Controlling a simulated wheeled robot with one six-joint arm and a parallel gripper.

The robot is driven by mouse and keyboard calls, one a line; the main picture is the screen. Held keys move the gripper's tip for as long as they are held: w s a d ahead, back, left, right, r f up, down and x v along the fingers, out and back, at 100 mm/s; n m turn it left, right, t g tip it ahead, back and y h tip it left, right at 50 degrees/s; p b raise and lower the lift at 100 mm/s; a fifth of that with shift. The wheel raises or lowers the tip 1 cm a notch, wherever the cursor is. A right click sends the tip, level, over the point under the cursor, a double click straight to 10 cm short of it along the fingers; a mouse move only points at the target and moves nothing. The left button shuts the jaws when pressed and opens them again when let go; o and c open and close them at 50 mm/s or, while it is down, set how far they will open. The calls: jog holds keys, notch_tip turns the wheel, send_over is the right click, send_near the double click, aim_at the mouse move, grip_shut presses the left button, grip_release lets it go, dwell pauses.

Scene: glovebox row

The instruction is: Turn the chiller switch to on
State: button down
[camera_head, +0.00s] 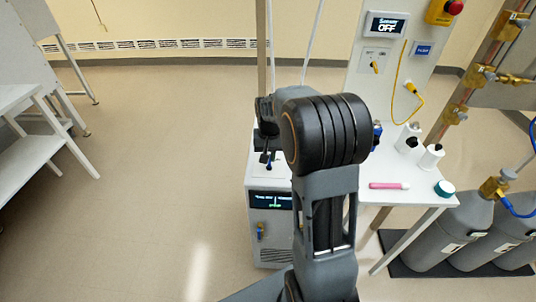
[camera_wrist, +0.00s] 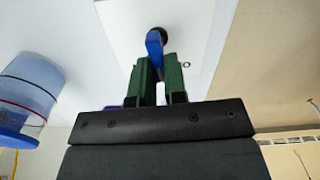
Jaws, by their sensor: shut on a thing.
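The chiller (camera_head: 272,222) is a white cabinet with a dark display of small lit text (camera_head: 270,200), too small to read. In the wrist view a blue lever (camera_wrist: 154,43) with a round black base (camera_wrist: 160,33) stands on a white surface, which looks like the chiller's top. My gripper (camera_wrist: 158,68) has green fingers shut on the lever, one on each side. In the head view my gripper (camera_head: 268,157) is over the chiller's top, and my dark wrist partly hides it. The lever's on and off marks cannot be read.
A white table (camera_head: 420,197) right of the chiller holds white bottles (camera_head: 432,155), a pink item (camera_head: 388,186) and a teal-capped jar (camera_head: 444,188). A wall panel (camera_head: 387,24) reads OFF. Grey cylinders (camera_head: 455,230) stand at the right.

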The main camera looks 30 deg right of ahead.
jog(key=shift+m, duration=0.7)
jog(key=c, duration=1.2)
grip_release()
jog(key=shift+o, duration=0.2)
notch_tip(320, 180, up, 14)
jog(key=p, duration=0.1)
jog(key=shift+f, duration=0.1)
